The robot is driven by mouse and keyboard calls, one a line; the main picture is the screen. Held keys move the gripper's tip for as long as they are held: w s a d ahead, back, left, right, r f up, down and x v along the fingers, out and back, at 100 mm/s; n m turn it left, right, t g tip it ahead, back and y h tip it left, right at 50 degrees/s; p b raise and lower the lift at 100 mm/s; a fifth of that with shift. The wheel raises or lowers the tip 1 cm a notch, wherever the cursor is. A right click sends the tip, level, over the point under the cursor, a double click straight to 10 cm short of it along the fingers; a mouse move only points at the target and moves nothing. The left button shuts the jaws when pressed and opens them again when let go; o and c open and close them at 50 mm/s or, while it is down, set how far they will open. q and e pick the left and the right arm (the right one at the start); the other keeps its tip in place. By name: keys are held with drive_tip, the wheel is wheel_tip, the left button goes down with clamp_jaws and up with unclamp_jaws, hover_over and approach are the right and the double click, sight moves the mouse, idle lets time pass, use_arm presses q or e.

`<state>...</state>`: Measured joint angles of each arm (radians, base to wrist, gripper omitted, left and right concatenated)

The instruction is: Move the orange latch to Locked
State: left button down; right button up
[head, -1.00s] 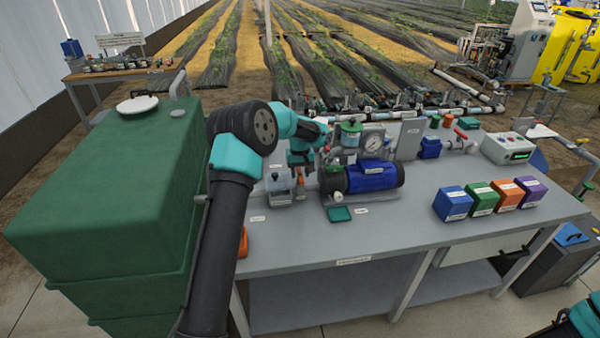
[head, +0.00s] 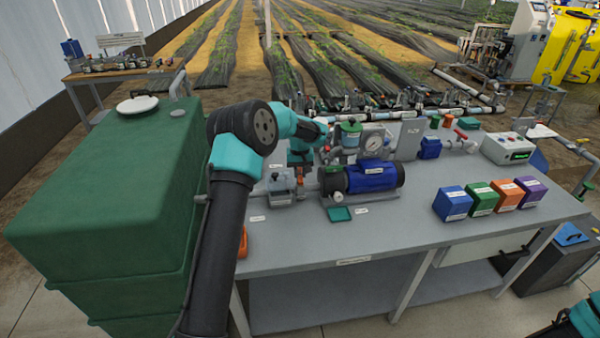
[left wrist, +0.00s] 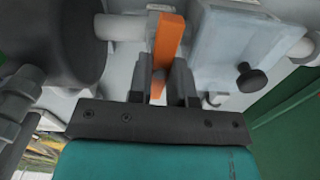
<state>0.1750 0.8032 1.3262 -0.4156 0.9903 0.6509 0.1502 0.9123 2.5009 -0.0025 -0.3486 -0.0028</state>
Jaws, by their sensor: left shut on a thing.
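The orange latch (left wrist: 168,38) shows in the left wrist view as an upright bar at the top middle, beside a grey box with a black knob. My left gripper (left wrist: 160,80) is shut on the latch, with a dark finger on each side of its lower part. No Locked marking is readable. My right gripper is not in view; only a bit of teal and black arm shows at the lower right corner.
The blue pump (head: 370,177) and pressure gauge (head: 373,143) stand close to the left gripper. Blue, green, orange and purple boxes (head: 482,197) line the bench's right. A large green tank (head: 110,200) stands left.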

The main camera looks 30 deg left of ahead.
use_arm(q)
drive_tip(key=m, duration=0.3)
drive_tip(key=shift+m, duration=0.4)
drive_tip(key=m, duration=0.4)
drive_tip(key=shift+m, duration=0.3)
drive_tip(key=m, duration=0.8)
drive_tip(key=shift+m, duration=0.3)
drive_tip(key=c, duration=1)
unclamp_jaws()
drive_tip(key=shift+c, duration=0.2)
drive_tip(key=shift+r, duration=0.15)
